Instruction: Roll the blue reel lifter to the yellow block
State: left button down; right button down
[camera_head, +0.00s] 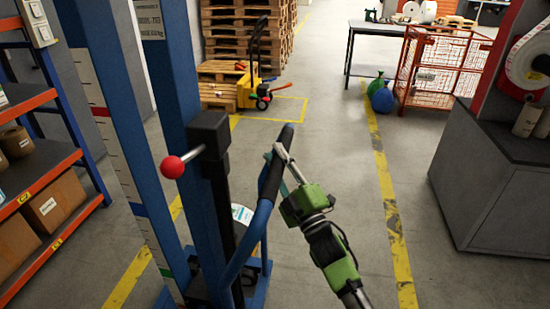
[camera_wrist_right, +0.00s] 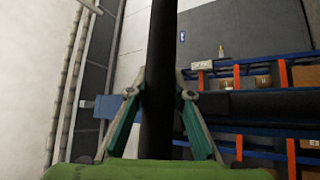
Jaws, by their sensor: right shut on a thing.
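The blue reel lifter (camera_head: 175,90) stands upright close in front of me at the left, with a black mast, a red-knobbed lever (camera_head: 172,167) and a curved blue handle (camera_head: 262,215). My right gripper (camera_head: 279,158) is shut on the handle's black grip, and the right wrist view shows its fingers on both sides of the dark bar (camera_wrist_right: 160,80). A yellow block-like part (camera_head: 247,93) shows farther ahead by the pallets; I cannot tell whether it is separate from the small truck there. My left gripper is not in view.
Stacked pallets (camera_head: 245,28) and a small wheeled truck (camera_head: 262,90) stand ahead. Orange-edged shelves (camera_head: 45,180) flank the left. A grey cabinet (camera_head: 490,180) and red mesh cage (camera_head: 440,70) are at the right. The floor (camera_head: 320,110) between is clear, with yellow lines.

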jog(key=c, duration=1.8)
grip_release()
jog(key=shift+f, duration=0.7)
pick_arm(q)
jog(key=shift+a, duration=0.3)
pick_arm(e)
jog(key=shift+s+d+r, duration=0.15)
jog(key=shift+d+r, duration=0.05)
jog(key=shift+r, duration=0.1)
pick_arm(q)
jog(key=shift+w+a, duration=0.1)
pick_arm(e)
jog(key=v, duration=1.2)
jog(key=shift+r, duration=0.1)
